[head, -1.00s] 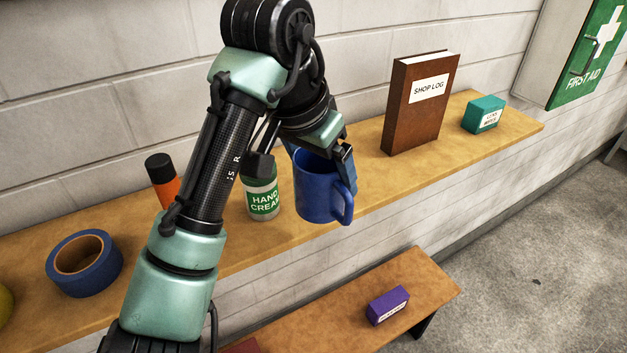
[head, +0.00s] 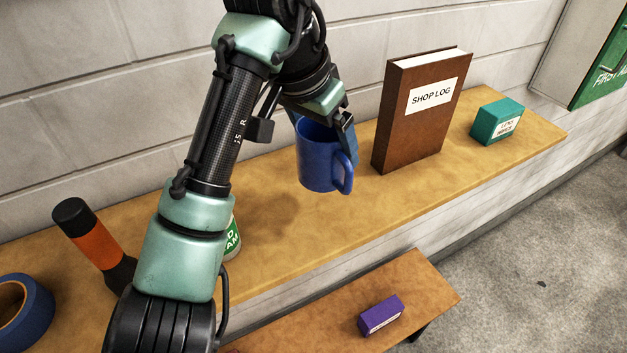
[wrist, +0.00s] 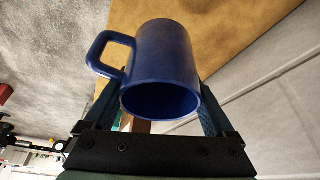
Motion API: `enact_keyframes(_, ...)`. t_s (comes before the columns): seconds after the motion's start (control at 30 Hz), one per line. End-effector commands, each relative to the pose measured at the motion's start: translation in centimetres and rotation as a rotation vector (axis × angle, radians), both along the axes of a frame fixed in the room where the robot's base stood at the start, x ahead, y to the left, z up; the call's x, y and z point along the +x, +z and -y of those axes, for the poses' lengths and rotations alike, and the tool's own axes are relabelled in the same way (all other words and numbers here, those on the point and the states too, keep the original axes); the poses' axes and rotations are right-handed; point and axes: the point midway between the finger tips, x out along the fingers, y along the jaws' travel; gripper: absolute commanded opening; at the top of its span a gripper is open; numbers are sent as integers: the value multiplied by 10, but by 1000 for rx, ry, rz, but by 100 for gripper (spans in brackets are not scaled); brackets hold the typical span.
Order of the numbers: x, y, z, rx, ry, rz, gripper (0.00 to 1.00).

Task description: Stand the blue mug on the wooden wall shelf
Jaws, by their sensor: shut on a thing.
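The blue mug (head: 320,165) is upright in my gripper (head: 325,130), its handle toward the right front in the head view. In the wrist view the mug (wrist: 165,60) sits between the two fingers of my gripper (wrist: 160,110), with its open rim facing the camera. My gripper is shut on the mug. The mug appears held above the wooden wall shelf (head: 400,200), with a shadow on the wood to its left. The shelf also shows in the wrist view (wrist: 215,25). Whether the mug's base touches the wood is hard to tell, but it looks apart.
A brown shop log book (head: 420,115) stands right of the mug, with a teal box (head: 498,121) beyond it. A lower bench (head: 420,290) holds a purple box (head: 381,316).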

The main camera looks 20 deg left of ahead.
Motion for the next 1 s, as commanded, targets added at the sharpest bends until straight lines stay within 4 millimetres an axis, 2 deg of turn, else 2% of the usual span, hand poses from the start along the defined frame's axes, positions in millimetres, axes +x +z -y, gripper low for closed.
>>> enact_keyframes(0.1,-1,-20,0,-1,1,0,12)
enact_keyframes(0.37,0,-44,0,-1,0,2,12)
enact_keyframes(0.57,-1,-70,0,-1,1,1,12)
enact_keyframes(0.9,0,-76,0,0,-1,3,12)
enact_keyframes(0.93,0,-77,0,0,0,1,91)
enact_keyframes(1.0,0,-77,0,1,-1,1,100)
